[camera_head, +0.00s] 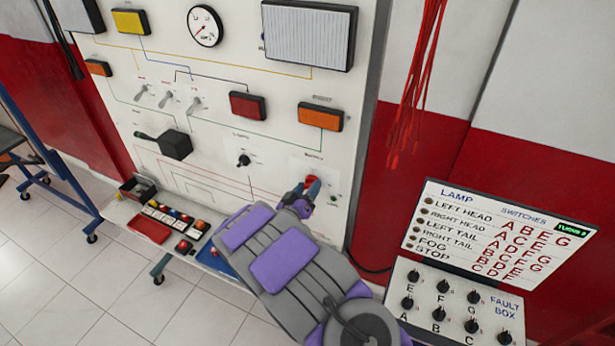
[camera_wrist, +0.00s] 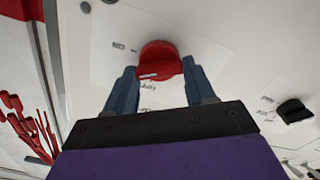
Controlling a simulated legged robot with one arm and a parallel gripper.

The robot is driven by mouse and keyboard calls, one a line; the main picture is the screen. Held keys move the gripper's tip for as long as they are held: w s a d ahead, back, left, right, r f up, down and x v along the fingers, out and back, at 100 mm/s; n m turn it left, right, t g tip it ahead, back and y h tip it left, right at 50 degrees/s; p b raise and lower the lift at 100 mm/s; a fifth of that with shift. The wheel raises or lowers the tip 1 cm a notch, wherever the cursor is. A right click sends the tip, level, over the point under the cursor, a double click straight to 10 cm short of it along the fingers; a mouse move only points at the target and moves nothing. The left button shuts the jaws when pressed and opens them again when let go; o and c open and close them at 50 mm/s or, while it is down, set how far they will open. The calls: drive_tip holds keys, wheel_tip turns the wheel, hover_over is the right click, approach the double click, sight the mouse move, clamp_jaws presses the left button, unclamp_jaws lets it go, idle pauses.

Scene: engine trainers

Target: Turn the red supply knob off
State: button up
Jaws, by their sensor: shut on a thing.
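The red supply knob (camera_head: 312,180) is on the lower right of the white trainer board (camera_head: 215,200). In the wrist view the red knob (camera_wrist: 158,60) sits between the two blue-grey fingers of my gripper (camera_wrist: 155,82), with a finger at each side. My gripper (camera_head: 309,188) is shut on it. In the head view the fingers and my purple and grey arm hide part of the knob. Small labels lie near the knob; I cannot read its position mark clearly.
A black knob (camera_head: 244,160) is left of the red one. A fault box (camera_head: 458,300) and lamp switch sign (camera_head: 495,235) stand at the lower right. Red cables (camera_head: 415,85) hang at upper right. A shelf with a red tray (camera_head: 150,229) is at lower left.

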drive_tip(key=n+p, duration=0.4)
drive_tip(key=p, duration=0.1)
drive_tip(key=shift+a+r+n, duration=0.1)
drive_tip(key=shift+a+n, duration=0.05)
drive_tip(key=shift+n, duration=0.15)
drive_tip(key=n+p, duration=0.1)
drive_tip(key=n, duration=0.1)
drive_tip(key=n+p, duration=0.1)
drive_tip(key=p, duration=0.1)
drive_tip(key=shift+f+n, duration=0.2)
drive_tip(key=shift+n, duration=0.2)
drive_tip(key=shift+f+n+p, duration=0.15)
drive_tip(key=shift+n+p, duration=0.6)
drive_tip(key=shift+n, duration=1.15)
drive_tip(key=o, duration=0.6)
drive_tip(key=shift+f, duration=0.1)
drive_tip(key=o, duration=0.4)
drive_tip(key=shift+w+a, duration=0.1)
drive_tip(key=shift+a, duration=0.25)
drive_tip(key=shift+o, duration=0.2)
drive_tip(key=shift+d, duration=0.15)
